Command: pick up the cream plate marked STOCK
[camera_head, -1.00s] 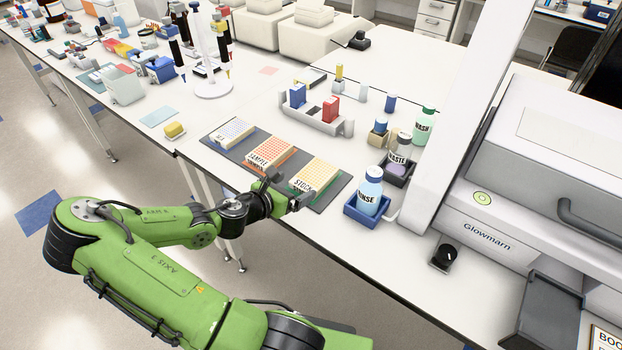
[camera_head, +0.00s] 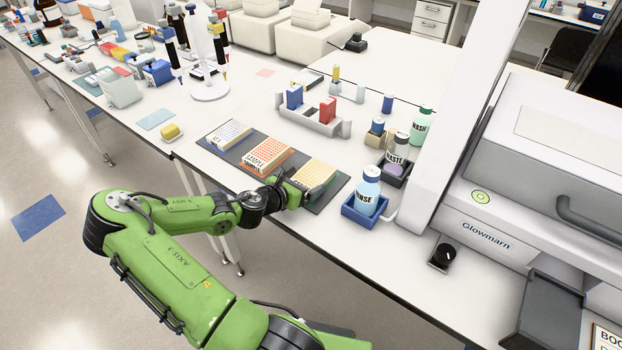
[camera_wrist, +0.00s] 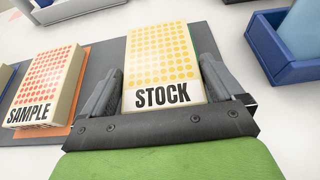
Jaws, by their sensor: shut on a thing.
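The cream plate marked STOCK (camera_wrist: 160,60), with rows of yellow-orange dots, lies on the dark grey mat in the wrist view. It also shows in the head view (camera_head: 316,173), partly hidden by my gripper. My gripper (camera_wrist: 160,85) has one finger along each long side of the plate and is shut on it. In the head view my gripper (camera_head: 300,190) reaches in from the front edge of the bench. The plate looks level and at mat height; I cannot tell whether it is clear of the mat.
The plate marked SAMPLE (camera_head: 266,155), with red dots, lies just left, and a blue-dotted plate (camera_head: 229,134) lies beyond it on the mat (camera_head: 203,142). A RINSE bottle (camera_head: 368,190) in a blue tray (camera_head: 362,218) stands close on the right. A rack (camera_head: 310,125) stands behind.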

